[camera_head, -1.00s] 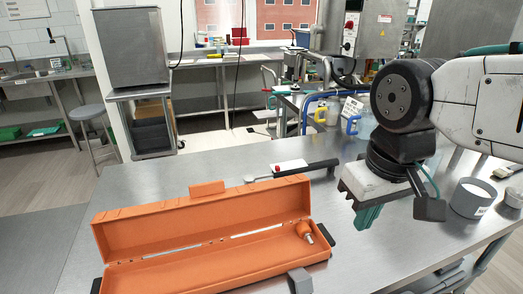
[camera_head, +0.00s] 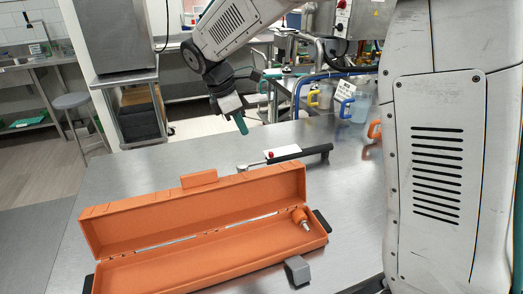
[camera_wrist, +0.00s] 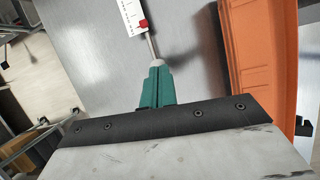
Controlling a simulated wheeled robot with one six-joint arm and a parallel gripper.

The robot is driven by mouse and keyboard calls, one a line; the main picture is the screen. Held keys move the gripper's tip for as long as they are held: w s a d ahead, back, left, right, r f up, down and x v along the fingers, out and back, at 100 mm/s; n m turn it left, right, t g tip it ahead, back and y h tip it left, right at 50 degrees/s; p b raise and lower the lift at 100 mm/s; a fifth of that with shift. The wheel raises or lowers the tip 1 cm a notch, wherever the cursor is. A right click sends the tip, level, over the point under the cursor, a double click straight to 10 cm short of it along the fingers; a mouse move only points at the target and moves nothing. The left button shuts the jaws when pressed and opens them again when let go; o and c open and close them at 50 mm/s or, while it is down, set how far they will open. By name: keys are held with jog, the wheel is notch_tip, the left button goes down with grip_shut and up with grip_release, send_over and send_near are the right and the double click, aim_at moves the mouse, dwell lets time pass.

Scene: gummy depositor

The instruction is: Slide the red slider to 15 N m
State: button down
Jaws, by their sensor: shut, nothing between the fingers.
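A torque wrench (camera_head: 312,151) with a black handle and metal shaft lies on the table behind the orange case. Its white scale plate (camera_head: 287,152) carries a small red slider (camera_head: 270,155) near the plate's left end. In the wrist view, the red slider (camera_wrist: 143,23) and the white scale plate (camera_wrist: 131,12) are at the top, with the metal shaft running down towards my fingertips. My gripper (camera_head: 242,125) has green fingers, held together and empty, above the table near the wrench's head end. In the wrist view the fingers (camera_wrist: 157,72) hide part of the wrench. The scale's numbers are unreadable.
An open orange case (camera_head: 190,262) with an orange-handled tool (camera_head: 301,219) fills the table's front, close beside the wrench. A grey block (camera_head: 297,270) stands at its front right corner. Jugs (camera_head: 352,108) stand at the back right. The table left of the wrench is clear.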

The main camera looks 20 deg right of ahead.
aim_at(280, 156)
jog(key=shift+n, duration=0.6)
jog(key=x, duration=0.3)
jog(key=w+a+x, duration=0.1)
jog(key=x, duration=0.3)
jog(key=w+x, duration=0.1)
jog(key=x, duration=0.3)
jog(key=shift+a+f, duration=0.1)
jog(key=shift+f, duration=0.35)
jog(key=d, duration=0.2)
jog(key=shift+d+r, duration=0.25)
jog(key=shift+d, duration=0.65)
jog(key=shift+d, duration=0.1)
jog(key=shift+d, duration=2.3)
